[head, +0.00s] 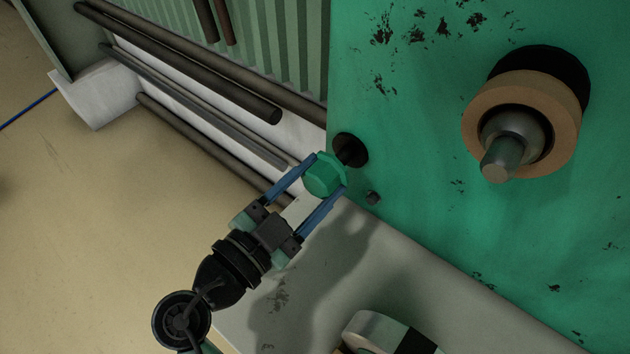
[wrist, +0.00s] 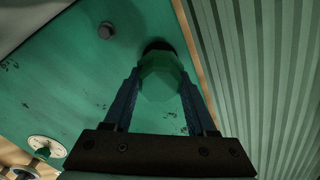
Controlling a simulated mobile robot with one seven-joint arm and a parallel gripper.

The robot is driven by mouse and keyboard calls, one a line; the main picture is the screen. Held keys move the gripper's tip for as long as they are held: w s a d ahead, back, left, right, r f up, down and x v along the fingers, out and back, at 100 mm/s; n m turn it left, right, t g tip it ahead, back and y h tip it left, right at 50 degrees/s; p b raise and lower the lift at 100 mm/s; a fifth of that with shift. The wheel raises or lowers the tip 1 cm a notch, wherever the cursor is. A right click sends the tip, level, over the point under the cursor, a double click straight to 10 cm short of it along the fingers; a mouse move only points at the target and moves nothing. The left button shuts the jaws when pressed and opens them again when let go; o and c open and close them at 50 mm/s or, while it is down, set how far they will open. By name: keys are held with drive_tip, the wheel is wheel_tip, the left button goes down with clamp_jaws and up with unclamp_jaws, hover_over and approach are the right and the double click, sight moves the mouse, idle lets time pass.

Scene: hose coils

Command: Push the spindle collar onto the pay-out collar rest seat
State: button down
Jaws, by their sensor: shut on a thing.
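The spindle collar (head: 322,177) is a green faceted piece in the middle of the head view. It also shows in the wrist view (wrist: 160,82). My gripper (head: 329,173) is shut on it, with one blue finger on each side. A dark round fitting (head: 351,149) on the green panel, which looks like the collar rest seat, lies just beyond the collar. It also shows in the wrist view (wrist: 157,46), partly hidden behind the collar. The collar faces the fitting and overlaps its edge in the picture. I cannot tell whether they touch.
A metal spindle (head: 507,150) with a tan ring (head: 562,125) around it sticks out of the green panel (head: 430,190) at right. A small grey stub (head: 373,198) sits close to the collar. Dark pipes (head: 190,65) run at upper left. A grey ledge (head: 300,290) lies below.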

sight(338, 163)
drive_tip(key=shift+b+x, duration=0.7)
drive_tip(key=shift+x, duration=1.35)
drive_tip(key=shift+c, duration=0.6)
unclamp_jaws()
drive_tip(key=shift+o, duration=0.2)
drive_tip(key=shift+s+a, duration=0.1)
drive_tip(key=shift+s, duration=0.1)
drive_tip(key=shift+b+v, duration=0.4)
drive_tip(key=shift+v, duration=0.95)
drive_tip(key=shift+a, duration=0.1)
drive_tip(key=shift+b+v, duration=0.45)
drive_tip(key=shift+v, duration=0.9)
